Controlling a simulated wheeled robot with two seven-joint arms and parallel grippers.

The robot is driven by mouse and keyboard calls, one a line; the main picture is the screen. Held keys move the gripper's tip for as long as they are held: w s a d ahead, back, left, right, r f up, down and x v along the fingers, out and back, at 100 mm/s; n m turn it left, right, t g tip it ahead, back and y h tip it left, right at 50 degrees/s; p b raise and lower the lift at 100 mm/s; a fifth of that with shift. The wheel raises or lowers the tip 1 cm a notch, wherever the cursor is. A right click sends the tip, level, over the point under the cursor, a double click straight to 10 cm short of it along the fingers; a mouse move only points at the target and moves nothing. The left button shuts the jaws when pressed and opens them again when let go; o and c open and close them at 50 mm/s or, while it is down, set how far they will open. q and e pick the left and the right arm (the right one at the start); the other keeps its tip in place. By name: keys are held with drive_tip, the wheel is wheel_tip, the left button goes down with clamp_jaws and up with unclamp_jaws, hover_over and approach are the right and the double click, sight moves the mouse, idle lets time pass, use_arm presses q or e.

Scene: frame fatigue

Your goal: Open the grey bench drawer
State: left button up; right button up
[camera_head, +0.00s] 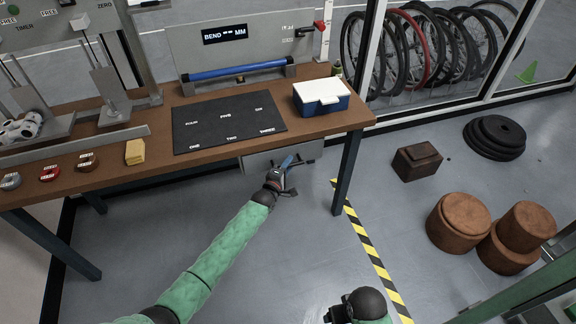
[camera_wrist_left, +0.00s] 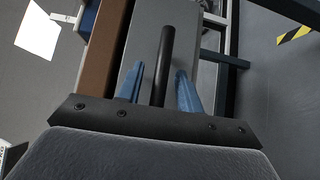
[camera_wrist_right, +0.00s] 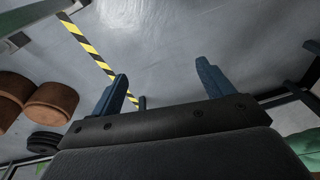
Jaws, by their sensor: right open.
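The grey bench drawer (camera_head: 258,161) hangs under the right part of the wooden bench's front edge and looks shut. Its grey front (camera_wrist_left: 148,22) and dark bar handle (camera_wrist_left: 166,60) show in the left wrist view. My left gripper (camera_head: 291,161) is at the drawer front. In the left wrist view its blue fingers (camera_wrist_left: 158,88) stand apart, one on each side of the handle, with gaps showing beside it. My right gripper (camera_wrist_right: 161,76) is open and empty over the floor, far from the drawer; only part of it shows at the bottom of the head view.
The wooden bench (camera_head: 320,121) carries a black mat (camera_head: 215,128), a blue box with a white lid (camera_head: 322,98) and a yellow block (camera_head: 135,152). A dark bench leg (camera_head: 347,170) stands right of the drawer. Floor in front is clear up to the striped tape (camera_head: 365,245).

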drive_tip(key=shift+f, duration=0.1)
use_arm(q)
clamp_jaws()
drive_tip(key=s+d+p, duration=0.2)
drive_tip(key=s+d, duration=0.1)
drive_tip(key=s, duration=0.8)
drive_tip(key=s+d+p, duration=0.2)
drive_tip(key=s+d, duration=0.2)
drive_tip(key=s, duration=0.7)
use_arm(e)
wheel_tip(320, 180, down, 18)
drive_tip(key=s+d, duration=0.1)
drive_tip(key=shift+s+d, duration=0.25)
drive_tip(key=shift+s, duration=0.15)
